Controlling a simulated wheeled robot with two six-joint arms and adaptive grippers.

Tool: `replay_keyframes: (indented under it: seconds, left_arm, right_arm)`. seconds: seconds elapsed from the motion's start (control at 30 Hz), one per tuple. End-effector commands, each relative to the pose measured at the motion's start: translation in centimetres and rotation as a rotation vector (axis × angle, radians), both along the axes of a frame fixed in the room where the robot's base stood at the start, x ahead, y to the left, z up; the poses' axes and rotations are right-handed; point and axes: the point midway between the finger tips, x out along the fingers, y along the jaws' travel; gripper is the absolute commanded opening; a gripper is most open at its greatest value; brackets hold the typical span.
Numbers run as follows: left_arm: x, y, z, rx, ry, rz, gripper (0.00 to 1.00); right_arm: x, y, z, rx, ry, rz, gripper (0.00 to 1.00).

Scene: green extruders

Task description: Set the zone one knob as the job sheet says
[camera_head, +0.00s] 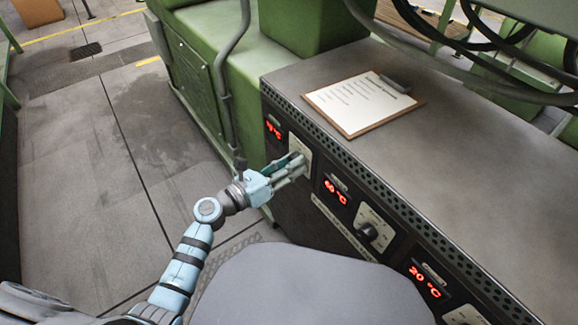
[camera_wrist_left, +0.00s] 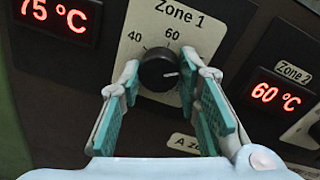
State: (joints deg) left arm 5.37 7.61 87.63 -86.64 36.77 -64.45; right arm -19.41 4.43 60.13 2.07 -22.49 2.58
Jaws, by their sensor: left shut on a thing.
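The zone one knob (camera_wrist_left: 158,68) is a round black dial on a pale plate marked Zone 1 in the left wrist view. Its white mark points to the right. The 40 and 60 labels show; my finger hides part of the scale to the right. My left gripper (camera_head: 300,160) is shut on this knob, one finger on each side, also in the wrist view (camera_wrist_left: 169,80). The zone one display (camera_wrist_left: 57,18) reads 75 °C in red. The job sheet (camera_head: 358,103) lies on a clipboard on the cabinet top; its text is too small to read.
To the right along the cabinet front are the zone two display (camera_head: 336,192) at 60 °C, another knob (camera_head: 368,231) and a display (camera_head: 425,282) at 20 °C. A grey pipe (camera_head: 222,80) stands close behind my left wrist. Open floor (camera_head: 80,190) lies to the left.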

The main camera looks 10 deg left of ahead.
Motion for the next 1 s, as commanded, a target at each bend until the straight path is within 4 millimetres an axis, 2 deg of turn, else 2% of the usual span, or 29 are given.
replay_keyframes:
  seconds: [0.53,0.57,0.67,1.0]
  left_arm:
    - [0.13,0.06,0.26,0.022,-0.024,0.003,0.03]
    - [0.13,0.06,0.26,0.022,-0.024,0.003,0.34]
    - [0.1,0.06,0.21,0.022,-0.023,0.002,0.5]
    - [-0.15,0.16,0.02,0.023,-0.019,0.001,0.51]
  right_arm:
    - [0.44,0.19,0.06,0.005,-0.009,-0.003,0.4]
    - [0.44,0.19,0.06,0.005,-0.009,-0.003,0.4]
    - [0.43,0.19,0.06,0.005,-0.008,-0.003,0.4]
    - [0.06,0.01,-0.04,0.002,-0.001,-0.002,0.4]
